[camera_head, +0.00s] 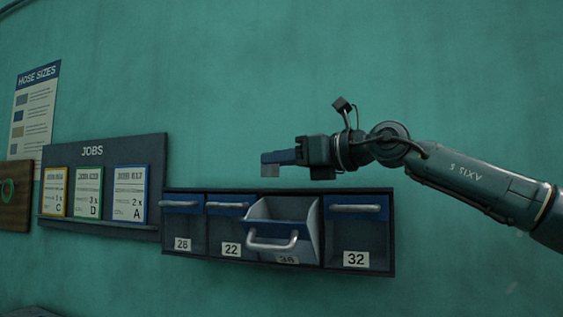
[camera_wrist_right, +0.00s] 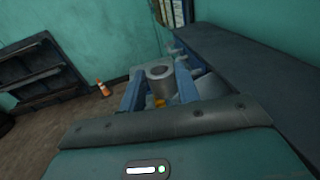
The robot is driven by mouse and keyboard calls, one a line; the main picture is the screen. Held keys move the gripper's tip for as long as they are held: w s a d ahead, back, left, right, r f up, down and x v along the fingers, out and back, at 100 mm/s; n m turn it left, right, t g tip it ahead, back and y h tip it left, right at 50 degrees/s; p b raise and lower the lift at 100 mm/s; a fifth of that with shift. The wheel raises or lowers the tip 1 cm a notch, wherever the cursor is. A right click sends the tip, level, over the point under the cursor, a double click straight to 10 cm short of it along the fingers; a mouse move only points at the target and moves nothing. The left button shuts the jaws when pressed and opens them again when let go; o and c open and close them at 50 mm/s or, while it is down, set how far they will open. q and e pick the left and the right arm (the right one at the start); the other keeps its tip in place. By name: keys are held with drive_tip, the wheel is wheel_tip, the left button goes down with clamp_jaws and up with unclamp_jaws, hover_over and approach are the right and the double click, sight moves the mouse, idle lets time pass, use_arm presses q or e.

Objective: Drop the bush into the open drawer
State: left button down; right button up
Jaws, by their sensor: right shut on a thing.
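In the head view my right gripper (camera_head: 278,163) reaches in from the right, above the drawer unit and level with the open drawer. The open drawer (camera_head: 283,236) is a grey tilted-out bin with a blue front and a light handle, third from the left. Its inside is only partly visible. My left gripper is not in view.
The dark drawer unit (camera_head: 393,236) on the green wall also holds closed drawers labelled 28, 22 and 32. A jobs board (camera_head: 104,147) hangs to its left. In the wrist view, an orange cone (camera_wrist_right: 103,88) and dark shelving (camera_wrist_right: 40,75) stand further off.

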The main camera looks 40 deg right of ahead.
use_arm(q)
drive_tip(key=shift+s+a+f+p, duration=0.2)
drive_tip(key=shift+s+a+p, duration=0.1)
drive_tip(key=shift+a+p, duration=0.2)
use_arm(e)
drive_tip(key=shift+w+d+f, duration=0.35)
drive_tip(key=shift+d+f, duration=0.1)
drive_tip(key=shift+d, duration=0.25)
drive_tip(key=shift+w+d+f, duration=0.3)
drive_tip(key=shift+d+f, duration=0.15)
drive_tip(key=shift+d, duration=0.25)
drive_tip(key=shift+w+d+f, duration=0.35)
drive_tip(key=shift+d+f, duration=0.1)
drive_tip(key=shift+d, duration=0.25)
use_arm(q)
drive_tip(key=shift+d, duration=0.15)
use_arm(e)
drive_tip(key=o, duration=1.2)
drive_tip(key=shift+s, duration=0.1)
use_arm(q)
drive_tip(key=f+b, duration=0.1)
drive_tip(key=b, duration=0.2)
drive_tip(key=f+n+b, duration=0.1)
drive_tip(key=b, duration=0.1)
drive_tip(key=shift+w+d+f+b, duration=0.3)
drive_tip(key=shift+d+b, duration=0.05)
use_arm(e)
drive_tip(key=v, duration=1.3)
